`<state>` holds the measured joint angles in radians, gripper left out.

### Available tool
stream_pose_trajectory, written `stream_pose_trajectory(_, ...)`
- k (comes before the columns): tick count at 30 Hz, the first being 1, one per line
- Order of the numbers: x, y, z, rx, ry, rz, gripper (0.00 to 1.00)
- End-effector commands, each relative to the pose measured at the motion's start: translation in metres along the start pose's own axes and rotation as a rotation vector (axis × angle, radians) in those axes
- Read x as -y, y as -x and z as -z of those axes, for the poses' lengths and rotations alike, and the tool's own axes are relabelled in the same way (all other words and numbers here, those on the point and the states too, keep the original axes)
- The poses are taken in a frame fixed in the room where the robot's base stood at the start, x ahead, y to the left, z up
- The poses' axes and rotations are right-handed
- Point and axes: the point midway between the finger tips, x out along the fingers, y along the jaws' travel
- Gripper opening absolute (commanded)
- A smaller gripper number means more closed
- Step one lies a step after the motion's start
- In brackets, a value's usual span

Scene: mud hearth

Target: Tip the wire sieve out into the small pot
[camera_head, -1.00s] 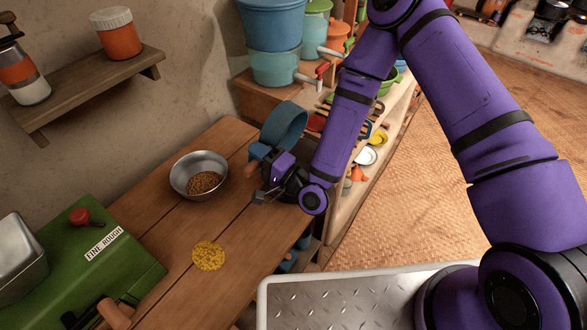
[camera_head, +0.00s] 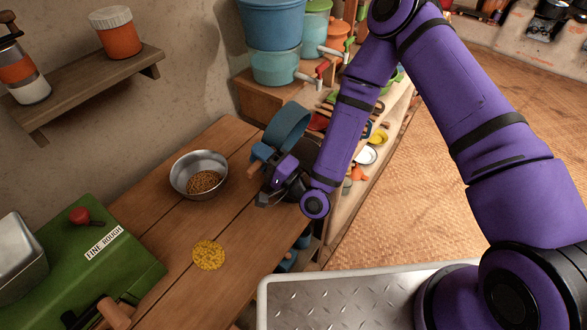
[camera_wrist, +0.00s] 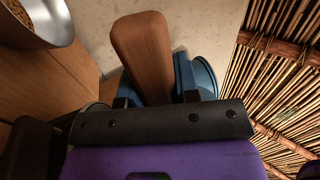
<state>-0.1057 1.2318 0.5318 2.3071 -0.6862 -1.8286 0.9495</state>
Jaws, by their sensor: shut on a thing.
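The wire sieve (camera_head: 288,127) shows as a blue round rim turned up on its side, with a short wooden handle (camera_head: 258,166). My gripper (camera_head: 268,174) is shut on the handle, over the right edge of the wooden table. In the wrist view the handle (camera_wrist: 143,50) stands between my fingertips (camera_wrist: 156,97), with part of the blue rim (camera_wrist: 201,78) behind it. The sieve's mesh and contents cannot be made out. A small metal pot (camera_head: 182,167) stands on the table left of the sieve, with brown grains in it. The pot also shows in the wrist view (camera_wrist: 56,18).
A flat round yellow patch, perhaps grains (camera_head: 209,255), lies on the table (camera_head: 165,232). A green appliance (camera_head: 70,262) is at lower left. Shelves (camera_head: 345,205) stand to the right of the table.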

Motion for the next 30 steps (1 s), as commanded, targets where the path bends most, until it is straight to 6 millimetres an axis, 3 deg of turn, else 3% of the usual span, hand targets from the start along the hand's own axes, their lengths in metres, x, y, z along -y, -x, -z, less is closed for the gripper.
stream_pose_trajectory(30, 0.0029, 0.0057, -0.0001, 0.002, 0.001, 0.085, 0.00)
